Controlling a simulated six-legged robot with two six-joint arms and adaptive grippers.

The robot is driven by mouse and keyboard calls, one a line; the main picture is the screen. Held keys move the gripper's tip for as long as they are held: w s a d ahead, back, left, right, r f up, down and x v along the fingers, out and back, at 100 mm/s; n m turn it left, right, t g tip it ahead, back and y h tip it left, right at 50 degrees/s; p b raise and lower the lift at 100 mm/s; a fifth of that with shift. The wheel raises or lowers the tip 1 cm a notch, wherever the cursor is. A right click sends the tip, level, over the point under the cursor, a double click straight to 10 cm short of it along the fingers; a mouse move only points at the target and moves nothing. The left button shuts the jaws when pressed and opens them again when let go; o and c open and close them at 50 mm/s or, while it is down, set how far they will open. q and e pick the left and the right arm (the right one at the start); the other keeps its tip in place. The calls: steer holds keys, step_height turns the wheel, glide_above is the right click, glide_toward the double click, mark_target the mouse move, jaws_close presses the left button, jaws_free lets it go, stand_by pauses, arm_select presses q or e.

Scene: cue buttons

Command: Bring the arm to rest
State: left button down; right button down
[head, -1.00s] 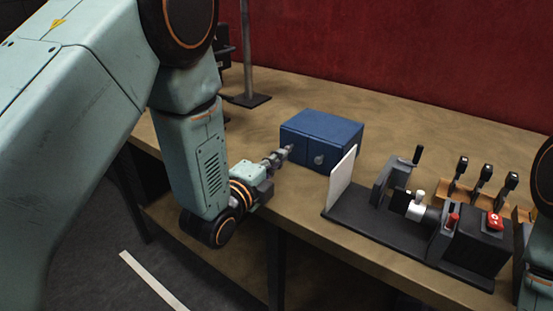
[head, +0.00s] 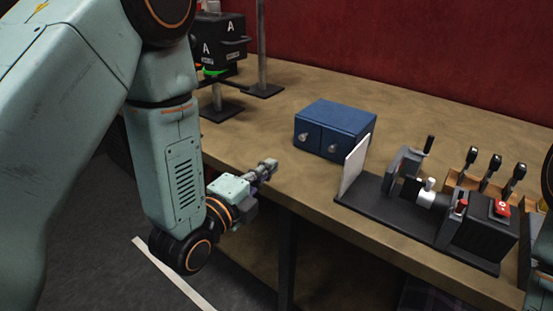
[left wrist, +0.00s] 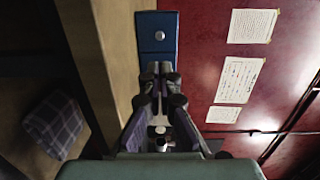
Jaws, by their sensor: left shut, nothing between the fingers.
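My left gripper (head: 268,168) is shut and empty in the head view. It is in front of the blue box, over the front edge of the table, with a clear gap to the box. In the left wrist view my left gripper (left wrist: 160,98) shows its fingers together, with the blue box (left wrist: 157,42) beyond them. The blue box (head: 336,124) stands on the table (head: 420,120) and has two round knobs on its front. My right gripper is not in view; only part of my right arm shows at the right edge of the head view.
A black device with a white panel (head: 354,165) and a red button (head: 502,208) stands on the right. Several black-handled levers (head: 494,167) stand behind it. Black boxes marked A (head: 219,46) are at the back left. The table between the box and the left gripper is clear.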

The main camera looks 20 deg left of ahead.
arm_select(q)
steer(key=s+f+n+g, duration=0.1)
steer(key=f+n, duration=0.1)
steer(key=s+a+f+n+g+y, duration=0.1)
steer(key=f+n, duration=0.1)
steer(key=s+f+n+g, duration=0.1)
steer(key=f+n, duration=0.1)
steer(key=n, duration=0.1)
steer(key=shift+a+f, duration=0.2)
steer(key=shift+a, duration=0.05)
steer(key=s+a+f+n+g+y, duration=0.35)
steer(key=s+f+n+g, duration=0.55)
steer(key=s+f+n, duration=0.5)
steer(key=s+a+f+g, duration=0.1)
steer(key=s+f+g, duration=0.3)
steer(key=s+f, duration=0.4)
steer(key=s, duration=0.7)
steer(key=shift+s+f+g, duration=0.15)
steer(key=shift+s+g, duration=0.05)
steer(key=shift+g, duration=0.2)
